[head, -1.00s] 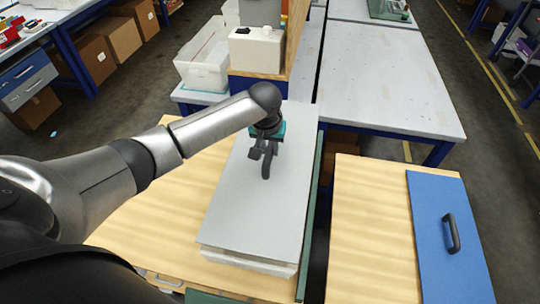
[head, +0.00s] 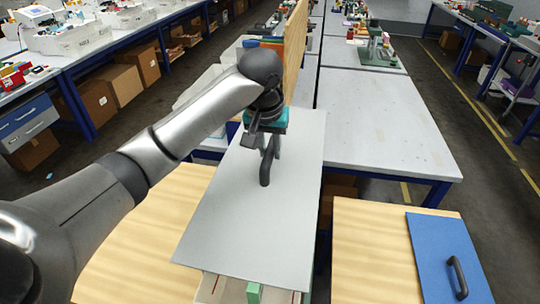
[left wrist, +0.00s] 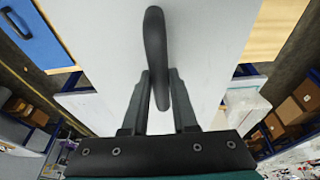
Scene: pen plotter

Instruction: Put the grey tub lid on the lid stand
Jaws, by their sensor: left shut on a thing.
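The grey tub lid (head: 245,205) is a large flat panel with a dark upright handle (head: 266,165). My left gripper (head: 272,148) is shut on that handle and holds the lid raised above the tub (head: 232,290). In the left wrist view the handle (left wrist: 155,45) stands between the two fingers (left wrist: 160,95), with the lid (left wrist: 195,40) behind it. A green item (head: 253,292) shows in the tub below the lid's near edge; the rest of the inside is hidden. I cannot tell for certain which surface is the lid stand. My right gripper is out of view.
A wood-topped surface (head: 368,250) stands at the right, its left part bare. A blue panel with a black handle (head: 430,250) lies on its right part. A long grey table (head: 385,125) lies beyond. A tall wooden board (head: 296,50) stands behind my gripper.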

